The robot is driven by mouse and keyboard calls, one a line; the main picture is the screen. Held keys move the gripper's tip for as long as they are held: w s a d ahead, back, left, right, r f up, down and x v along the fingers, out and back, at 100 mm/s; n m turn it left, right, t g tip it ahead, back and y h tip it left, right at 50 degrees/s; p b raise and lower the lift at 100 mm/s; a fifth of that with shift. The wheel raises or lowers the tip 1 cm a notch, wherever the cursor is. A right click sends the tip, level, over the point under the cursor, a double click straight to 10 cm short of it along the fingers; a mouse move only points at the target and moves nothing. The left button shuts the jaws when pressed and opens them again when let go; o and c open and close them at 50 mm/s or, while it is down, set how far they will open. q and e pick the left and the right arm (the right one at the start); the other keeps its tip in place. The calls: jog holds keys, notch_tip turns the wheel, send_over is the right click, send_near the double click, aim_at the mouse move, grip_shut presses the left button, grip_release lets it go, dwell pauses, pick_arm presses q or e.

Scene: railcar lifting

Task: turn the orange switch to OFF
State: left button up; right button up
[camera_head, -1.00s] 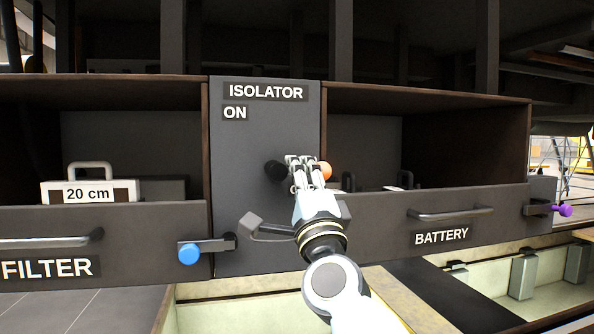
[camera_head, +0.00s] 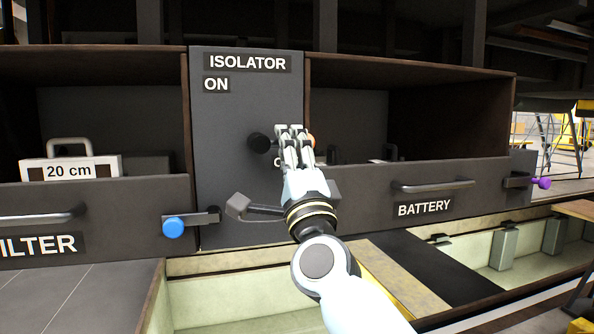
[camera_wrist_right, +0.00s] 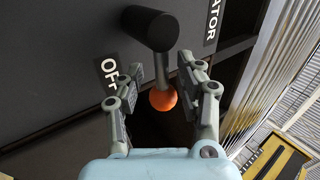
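The orange switch is on the dark ISOLATOR panel (camera_head: 235,190). It has a black round pivot (camera_head: 260,142), a grey lever and an orange ball end. In the head view the lever points right, and the ball (camera_head: 312,140) is mostly hidden behind my right gripper (camera_head: 294,130). In the right wrist view the black pivot (camera_wrist_right: 150,28), the lever (camera_wrist_right: 186,70) and the orange ball (camera_wrist_right: 163,99) show clearly. My right gripper (camera_wrist_right: 168,72) is open, with its fingers on either side of the lever and ball; the lever is nearer the right finger. My left gripper is out of view.
An ON label (camera_head: 216,84) shows on the panel; an OFF label (camera_wrist_right: 107,72) shows in the wrist view. The BATTERY drawer handle (camera_head: 432,186) is to the right. A blue-knobbed latch (camera_head: 173,227) and a grey-ended lever (camera_head: 238,206) stick out below left.

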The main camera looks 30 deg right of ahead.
jog(key=v, duration=1.1)
jog(key=shift+s+d, duration=0.15)
jog(key=shift+d, duration=0.05)
notch_tip(320, 180, down, 29)
jog(key=w+a+n+g+y+b, duration=0.1)
jog(key=n+g+y+b, duration=0.2)
jog(key=n+g+y, duration=0.3)
jog(key=s+f+n+g+b, duration=0.1)
jog(key=s+f+n+g, duration=0.2)
jog(key=f, duration=0.7)
jog(key=s+f+n+g, duration=0.2)
jog(key=s+f, duration=0.3)
jog(key=f, duration=0.4)
jog(key=s+d+f+n+g, duration=0.3)
jog(key=s+f+n+g, duration=0.15)
jog(key=s+f, duration=1.05)
jog(key=s+d+f+n+g, duration=0.1)
jog(key=s+f+n+g, duration=0.1)
jog(key=s, duration=0.5)
jog(key=s+f+n+g, duration=0.2)
jog(key=s+f+g, duration=0.1)
jog(key=s, duration=0.3)
jog(key=s+d+f+n+g+b, duration=0.1)
jog(key=s+f+n+g, duration=0.1)
jog(key=s+f, duration=0.2)
jog(key=s, duration=0.3)
jog(key=shift+s+d, duration=0.3)
jog(key=shift+d, duration=0.05)
